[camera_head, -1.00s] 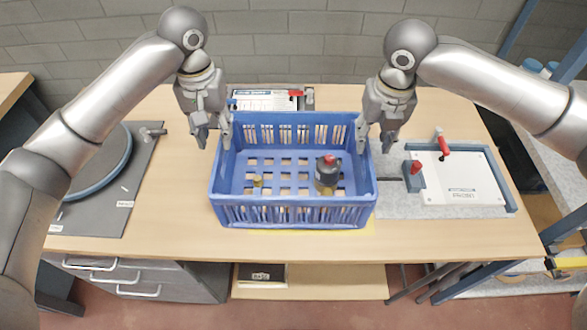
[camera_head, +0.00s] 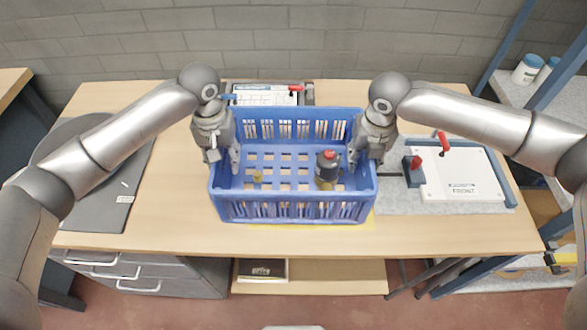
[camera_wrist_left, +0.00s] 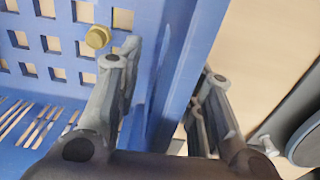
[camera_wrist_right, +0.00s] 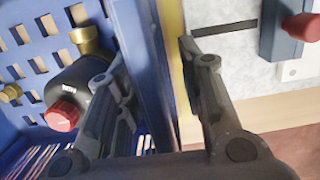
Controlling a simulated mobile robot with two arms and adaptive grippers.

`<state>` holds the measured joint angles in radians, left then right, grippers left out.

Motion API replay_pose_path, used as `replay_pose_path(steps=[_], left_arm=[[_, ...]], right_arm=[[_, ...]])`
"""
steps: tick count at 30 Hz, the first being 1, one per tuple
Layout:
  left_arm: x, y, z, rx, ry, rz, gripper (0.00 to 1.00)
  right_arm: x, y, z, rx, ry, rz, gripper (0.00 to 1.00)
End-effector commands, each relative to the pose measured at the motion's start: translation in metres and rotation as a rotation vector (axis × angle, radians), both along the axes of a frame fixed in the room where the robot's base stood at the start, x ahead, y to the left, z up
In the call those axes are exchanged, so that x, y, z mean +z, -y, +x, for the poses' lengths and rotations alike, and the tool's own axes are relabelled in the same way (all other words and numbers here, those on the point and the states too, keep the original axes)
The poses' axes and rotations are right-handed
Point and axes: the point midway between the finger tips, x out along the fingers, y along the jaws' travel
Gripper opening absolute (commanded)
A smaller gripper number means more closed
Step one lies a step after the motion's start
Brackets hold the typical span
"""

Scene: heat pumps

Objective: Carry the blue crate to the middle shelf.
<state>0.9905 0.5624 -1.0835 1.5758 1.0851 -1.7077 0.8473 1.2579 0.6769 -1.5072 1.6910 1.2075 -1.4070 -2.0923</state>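The blue crate (camera_head: 290,208) stands upright on the wooden table. It holds a dark cylindrical part with a red cap (camera_head: 327,168) and a small brass fitting (camera_head: 257,178). My left gripper (camera_head: 222,158) is open over the crate's left wall, one finger inside and one outside. The wall (camera_wrist_left: 178,75) shows between its fingers in the left wrist view. My right gripper (camera_head: 364,156) is open over the right wall, fingers likewise on both sides of the wall (camera_wrist_right: 146,75). Neither visibly clamps the wall. A rack with blue posts (camera_head: 497,45) stands at right; which level is the middle shelf is unclear.
A board with red clamps (camera_head: 462,182) lies right of the crate, and a white panel (camera_head: 265,98) lies behind it. A dark round plate (camera_head: 75,150) is at left. White tubs (camera_head: 527,69) stand on the rack. The table's front strip (camera_head: 300,240) is mostly clear.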

Motion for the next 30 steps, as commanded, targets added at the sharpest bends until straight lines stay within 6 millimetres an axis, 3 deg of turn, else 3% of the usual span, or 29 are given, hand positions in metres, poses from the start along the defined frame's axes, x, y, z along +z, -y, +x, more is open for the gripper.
replay_pose_path(steps=[8, 16, 30], left_arm=[[-0.0008, 0.0002, 0.0000, 0.000, 0.000, 0.000, 0.35], [-0.0005, 0.0002, 0.0000, 0.000, 0.000, 0.000, 0.00], [-0.0001, -0.0001, 0.0001, 0.000, 0.001, 0.001, 0.00]], right_arm=[[-0.0010, 0.0001, 0.0000, 0.000, 0.000, 0.000, 0.36], [-0.0008, 0.0002, 0.0000, 0.000, 0.000, -0.001, 0.01], [-0.0004, 0.0007, 0.0001, 0.001, 0.000, -0.002, 0.00]])
